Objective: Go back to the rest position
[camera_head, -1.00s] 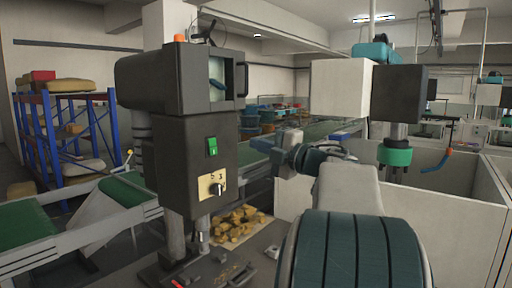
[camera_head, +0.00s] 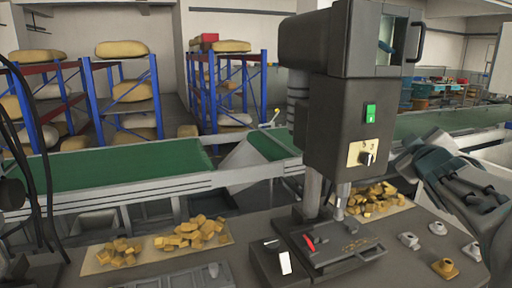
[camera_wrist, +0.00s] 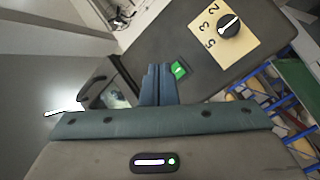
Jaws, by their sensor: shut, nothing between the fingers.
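My gripper (camera_wrist: 158,85) shows in the wrist view with its two blue-grey fingers shut together and nothing between them. It points toward the front of a dark grey machine (camera_wrist: 200,45). The fingertips overlap the picture area beside a green switch (camera_wrist: 180,69); whether they touch it cannot be told. In the head view my arm is at the right, beside the machine (camera_head: 338,130). No object is held.
The machine has a dial on a yellow plate (camera_head: 365,154) and a base plate (camera_head: 335,245) below. Yellow pieces (camera_head: 190,232) lie on the table. Small metal parts (camera_head: 438,228) lie at right. A green conveyor (camera_head: 120,170) and blue racks (camera_head: 125,90) stand behind.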

